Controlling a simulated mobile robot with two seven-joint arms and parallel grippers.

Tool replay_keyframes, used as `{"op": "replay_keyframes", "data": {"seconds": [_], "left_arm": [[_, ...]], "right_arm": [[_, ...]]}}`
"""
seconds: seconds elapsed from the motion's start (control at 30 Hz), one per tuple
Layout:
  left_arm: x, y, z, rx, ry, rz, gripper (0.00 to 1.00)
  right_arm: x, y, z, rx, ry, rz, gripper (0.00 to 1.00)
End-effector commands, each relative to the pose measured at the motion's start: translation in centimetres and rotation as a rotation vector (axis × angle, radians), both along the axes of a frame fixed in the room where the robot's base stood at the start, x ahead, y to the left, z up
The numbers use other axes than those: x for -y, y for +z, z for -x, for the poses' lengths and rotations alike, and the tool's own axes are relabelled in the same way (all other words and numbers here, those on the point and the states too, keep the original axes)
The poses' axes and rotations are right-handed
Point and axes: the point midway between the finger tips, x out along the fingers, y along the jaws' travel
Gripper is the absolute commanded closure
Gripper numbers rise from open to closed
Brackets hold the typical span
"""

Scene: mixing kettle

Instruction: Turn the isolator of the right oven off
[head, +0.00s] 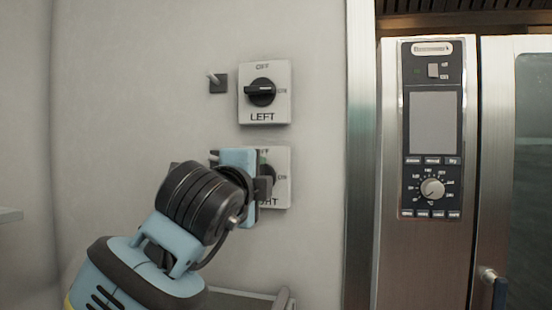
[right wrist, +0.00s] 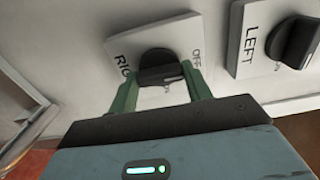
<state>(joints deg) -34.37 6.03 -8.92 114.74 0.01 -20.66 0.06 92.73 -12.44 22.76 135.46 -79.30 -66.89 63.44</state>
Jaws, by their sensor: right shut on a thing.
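The RIGHT isolator is a white plate (head: 282,192) with a black knob (head: 269,176) low on the wall, partly covered by my right gripper (head: 258,187). In the right wrist view the RIGHT plate (right wrist: 190,40) shows its OFF mark at its right side. My right gripper (right wrist: 162,90) has its two green fingers on either side of the black knob (right wrist: 160,65) and is shut on it. The knob's handle looks crosswise between the fingers, but I cannot tell its exact setting. My left gripper is out of view.
The LEFT isolator (head: 278,111) sits just above, its black handle lying horizontal. A small dark fitting (head: 218,83) is beside it. The steel oven with its control panel (head: 432,130) stands to the right.

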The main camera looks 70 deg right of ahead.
Motion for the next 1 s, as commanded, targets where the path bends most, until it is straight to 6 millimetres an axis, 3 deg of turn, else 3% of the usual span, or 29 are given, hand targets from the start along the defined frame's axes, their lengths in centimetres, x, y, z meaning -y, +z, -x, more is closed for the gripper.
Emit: {"op": "replay_keyframes", "data": {"seconds": [0.03,0.2,0.53,1.0], "left_arm": [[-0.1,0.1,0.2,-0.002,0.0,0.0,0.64],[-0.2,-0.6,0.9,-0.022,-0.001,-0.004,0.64],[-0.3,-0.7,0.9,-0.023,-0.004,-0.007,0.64],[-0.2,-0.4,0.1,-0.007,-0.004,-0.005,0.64]], "right_arm": [[0.0,0.2,0.1,-0.003,-0.001,0.001,0.47],[0.0,-0.1,-0.1,-0.003,0.0,0.001,0.25],[-0.4,0.0,-0.1,0.0,0.002,0.002,0.25],[-5.1,-0.1,0.1,0.0,0.003,0.003,0.25]]}}
